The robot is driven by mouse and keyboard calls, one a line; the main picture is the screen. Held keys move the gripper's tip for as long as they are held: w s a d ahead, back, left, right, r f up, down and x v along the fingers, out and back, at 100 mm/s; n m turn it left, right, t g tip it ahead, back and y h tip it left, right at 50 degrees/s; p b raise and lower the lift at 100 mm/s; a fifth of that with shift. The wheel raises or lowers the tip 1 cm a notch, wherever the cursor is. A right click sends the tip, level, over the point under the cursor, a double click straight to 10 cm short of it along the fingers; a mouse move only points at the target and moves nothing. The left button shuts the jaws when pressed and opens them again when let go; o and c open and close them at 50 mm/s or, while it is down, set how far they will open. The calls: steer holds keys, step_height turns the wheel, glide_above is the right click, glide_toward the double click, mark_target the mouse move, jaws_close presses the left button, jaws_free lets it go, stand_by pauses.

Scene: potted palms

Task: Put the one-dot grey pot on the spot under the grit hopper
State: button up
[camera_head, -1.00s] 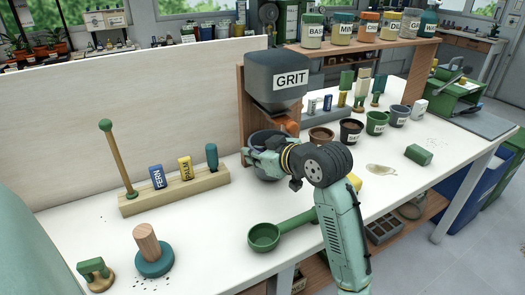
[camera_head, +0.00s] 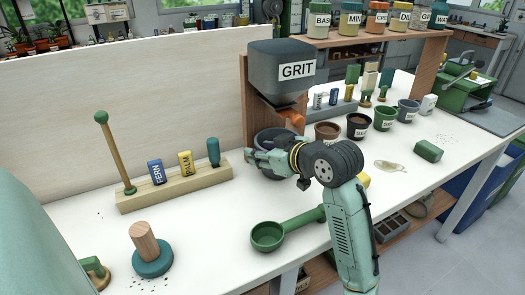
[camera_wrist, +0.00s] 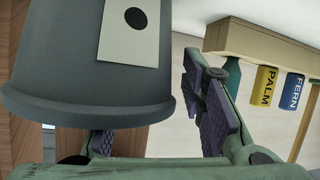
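The grey pot (camera_head: 275,136) stands upright beneath the grit hopper (camera_head: 281,75), partly hidden by my gripper. In the wrist view, which is upside down, the pot (camera_wrist: 60,65) fills the left side and shows a pale label with one dark dot. My gripper (camera_head: 257,157) is at the pot's near side, just left of the hopper's orange outlet (camera_head: 292,117). In the wrist view, my gripper's (camera_wrist: 155,135) fingers are spread apart. One purple pad is partly hidden past the pot's rim; the other stands clear to the right. The spot is hidden.
A wooden rack (camera_head: 175,189) with fern and palm tags stands left. A green scoop (camera_head: 267,236) lies in front. Several pots, including a brown pot (camera_head: 327,132), stand right of the hopper. A green block (camera_head: 428,151) and a spill (camera_head: 391,167) lie farther right.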

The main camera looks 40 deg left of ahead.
steer(key=shift+r, duration=0.1)
steer(key=b+v, duration=0.1)
steer(key=v, duration=1.1)
steer(key=shift+b, duration=0.35)
steer(key=shift+a, duration=0.1)
